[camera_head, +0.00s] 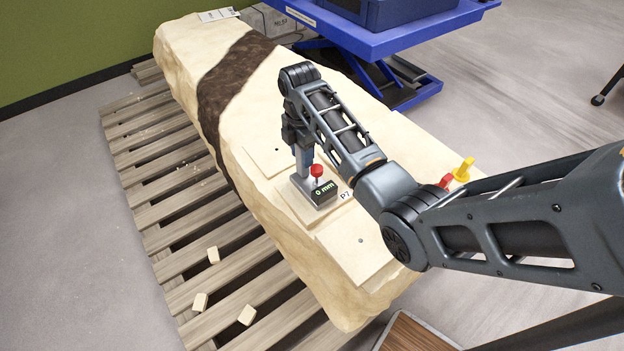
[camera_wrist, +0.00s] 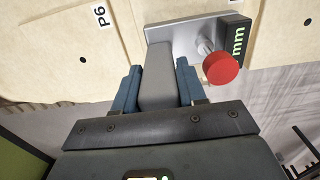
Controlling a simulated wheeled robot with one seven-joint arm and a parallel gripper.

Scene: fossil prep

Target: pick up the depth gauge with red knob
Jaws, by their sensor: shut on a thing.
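The depth gauge (camera_head: 324,193) has a red knob, a dark display reading 0 mm and a grey metal base. It stands on a flat pale pad on top of the large stone block (camera_head: 240,120). In the wrist view the gauge's base plate (camera_wrist: 182,35) and red knob (camera_wrist: 221,68) are close in front. My gripper (camera_wrist: 160,85) is shut on the gauge's grey upright handle, one blue finger on each side. In the head view my gripper (camera_head: 303,160) comes down from above, just left of the knob. The fingertips' contact is partly hidden there.
A P7 label (camera_head: 345,196) lies beside the gauge; a P6 label (camera_wrist: 100,16) shows in the wrist view. Red and yellow pieces (camera_head: 463,169) stand behind my arm. A blue lift table (camera_head: 390,40) is behind the block. Small chips lie on the wooden pallet (camera_head: 165,215).

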